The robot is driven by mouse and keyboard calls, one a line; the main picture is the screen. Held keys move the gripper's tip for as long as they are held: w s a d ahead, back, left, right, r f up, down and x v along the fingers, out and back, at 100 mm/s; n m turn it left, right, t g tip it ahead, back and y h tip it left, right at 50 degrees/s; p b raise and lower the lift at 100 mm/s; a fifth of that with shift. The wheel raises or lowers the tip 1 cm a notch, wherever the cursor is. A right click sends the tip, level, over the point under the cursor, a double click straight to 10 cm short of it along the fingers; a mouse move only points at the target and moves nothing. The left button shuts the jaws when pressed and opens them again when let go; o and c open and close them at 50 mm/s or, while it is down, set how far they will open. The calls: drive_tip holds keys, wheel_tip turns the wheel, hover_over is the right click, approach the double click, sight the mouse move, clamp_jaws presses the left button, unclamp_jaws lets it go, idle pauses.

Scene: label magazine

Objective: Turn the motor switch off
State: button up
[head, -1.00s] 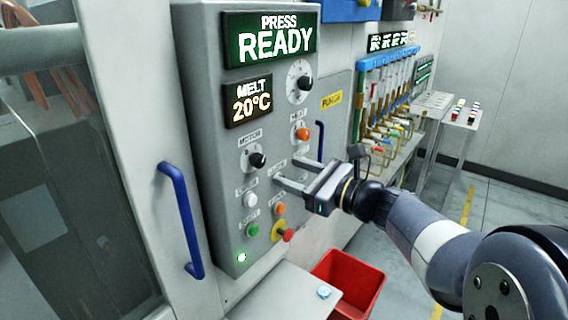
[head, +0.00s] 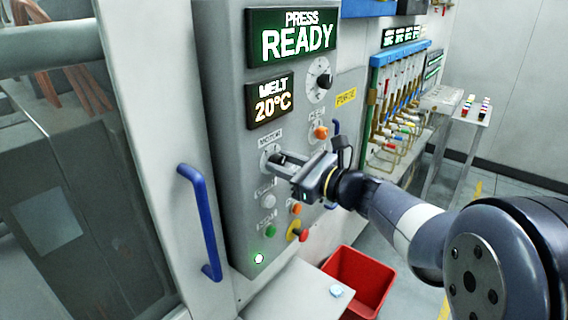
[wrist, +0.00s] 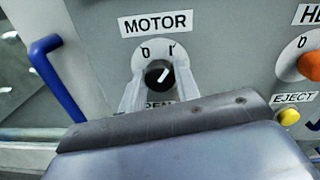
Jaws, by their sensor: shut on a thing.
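The motor switch (wrist: 158,74) is a black round knob under the MOTOR label, with 0 marked at upper left and I at upper right. Its white pointer line leans to the upper right, toward the I. My gripper (wrist: 157,92) has one finger on each side of the knob and is shut on it. In the head view my gripper (head: 279,163) reaches the panel at the motor switch, and its fingers mostly hide the knob.
The grey control panel (head: 225,120) also carries an orange heater knob (head: 320,132), several push buttons and a red emergency button (head: 303,235). A blue door handle (head: 200,222) is at left. A red bin (head: 362,280) stands below right.

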drive_tip(key=c, duration=0.3)
drive_tip(key=shift+f+b, duration=0.1)
drive_tip(key=shift+b, duration=0.5)
drive_tip(key=n+b, duration=1.3)
drive_tip(key=b, duration=0.4)
drive_tip(key=shift+n+h+b, duration=0.3)
